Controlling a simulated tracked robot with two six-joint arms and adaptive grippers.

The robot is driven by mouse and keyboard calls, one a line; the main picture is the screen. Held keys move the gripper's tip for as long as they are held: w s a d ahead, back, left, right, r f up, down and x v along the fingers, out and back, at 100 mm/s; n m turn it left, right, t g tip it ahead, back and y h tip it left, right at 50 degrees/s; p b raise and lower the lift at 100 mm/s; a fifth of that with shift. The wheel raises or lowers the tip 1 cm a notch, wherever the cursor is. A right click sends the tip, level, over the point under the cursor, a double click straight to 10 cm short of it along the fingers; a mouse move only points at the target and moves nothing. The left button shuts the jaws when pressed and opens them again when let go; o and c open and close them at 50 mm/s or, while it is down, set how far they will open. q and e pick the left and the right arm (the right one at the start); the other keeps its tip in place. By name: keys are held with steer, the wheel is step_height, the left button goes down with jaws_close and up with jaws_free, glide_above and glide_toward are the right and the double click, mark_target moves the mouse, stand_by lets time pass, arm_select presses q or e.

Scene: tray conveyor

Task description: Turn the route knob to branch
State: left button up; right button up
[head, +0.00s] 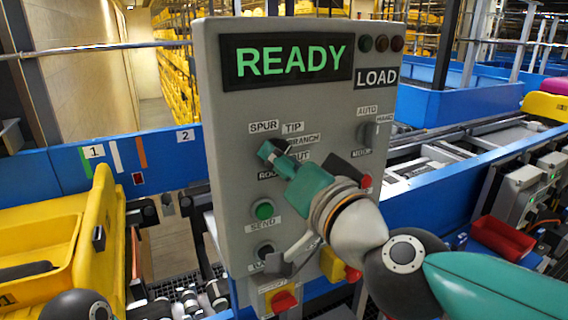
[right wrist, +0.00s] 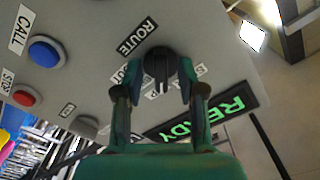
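The route knob (right wrist: 160,65) is a round black knob with a raised grip, on the grey control panel (head: 225,180). In the head view my right gripper (head: 276,154) partly covers it; labels SPUR, TIP and BRANCH (head: 304,138) stand around it. In the right wrist view the two fingers of my right gripper (right wrist: 159,78) stand on either side of the knob, with small gaps to its raised grip, so the gripper is open around it. Which label the knob points to, I cannot tell. My left gripper is not in view.
The panel's display (head: 288,61) reads READY. A green SEND button (head: 264,211) and a lower knob (head: 266,250) sit below the route knob; an AUTO selector (head: 370,134) is to its right. A yellow tote (head: 85,240) is at left, a red bin (head: 502,237) at right.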

jaws_close()
steer(key=shift+m, duration=0.3)
steer(key=shift+f+m+b, duration=0.1)
steer(key=shift+m+b, duration=0.6)
steer(key=shift+m, duration=2.9)
